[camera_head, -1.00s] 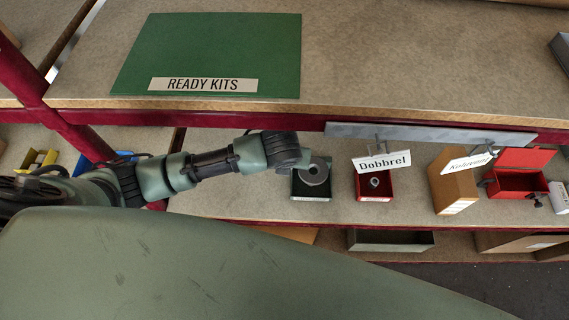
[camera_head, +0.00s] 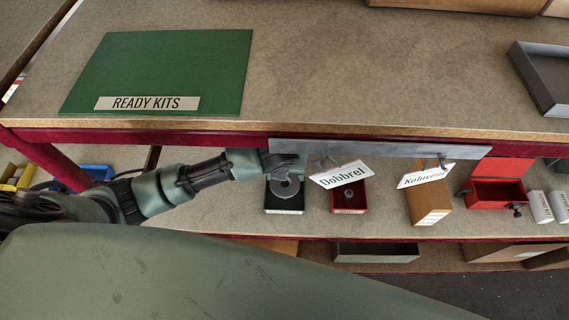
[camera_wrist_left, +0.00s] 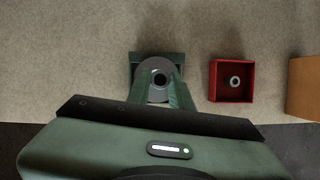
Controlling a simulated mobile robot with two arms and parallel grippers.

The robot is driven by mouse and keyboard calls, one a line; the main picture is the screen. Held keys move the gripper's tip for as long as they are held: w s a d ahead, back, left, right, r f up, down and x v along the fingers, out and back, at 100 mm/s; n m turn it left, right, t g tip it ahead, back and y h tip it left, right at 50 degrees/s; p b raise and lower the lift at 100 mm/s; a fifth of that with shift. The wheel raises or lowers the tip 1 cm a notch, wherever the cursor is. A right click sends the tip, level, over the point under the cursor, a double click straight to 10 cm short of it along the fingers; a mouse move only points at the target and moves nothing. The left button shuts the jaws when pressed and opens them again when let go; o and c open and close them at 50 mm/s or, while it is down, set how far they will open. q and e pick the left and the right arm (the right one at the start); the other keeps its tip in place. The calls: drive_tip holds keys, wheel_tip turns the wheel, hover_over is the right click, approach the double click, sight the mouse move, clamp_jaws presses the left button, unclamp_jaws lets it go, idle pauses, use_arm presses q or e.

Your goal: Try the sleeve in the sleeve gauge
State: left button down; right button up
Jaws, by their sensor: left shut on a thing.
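My left gripper (camera_head: 285,163) reaches in under the upper shelf, over the back of a dark green box (camera_head: 284,211). A grey ring with a central hole, apparently the sleeve gauge (camera_head: 286,190), sits in that box. In the left wrist view the gauge (camera_wrist_left: 149,64) lies straight ahead, between and beyond my green fingers (camera_wrist_left: 158,88). The gripper is shut on a small round dark-centred piece, apparently the sleeve (camera_wrist_left: 160,78), seen end-on in front of the gauge. Whether it touches the gauge or is in its hole, I cannot tell. My right gripper is out of view.
A red box (camera_head: 348,210) with a small ring (camera_wrist_left: 234,81) stands to the right. A brown carton (camera_head: 428,203) and an open red box (camera_head: 497,193) stand further right. Hanging signs (camera_head: 341,174) and the upper shelf edge (camera_head: 200,131) are close above. A green mat (camera_head: 165,70) lies on top.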

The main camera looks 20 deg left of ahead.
use_arm(q)
drive_tip(key=shift+f, duration=0.65)
drive_tip(key=shift+f+b, duration=0.5)
drive_tip(key=shift+f, duration=0.35)
wheel_tip(320, 180, down, 4)
drive_tip(key=shift+r+b, duration=0.1)
drive_tip(key=shift+b, duration=0.5)
drive_tip(key=shift+p, duration=0.3)
drive_tip(key=shift+f, duration=0.2)
drive_tip(key=c, duration=1.2)
unclamp_jaws()
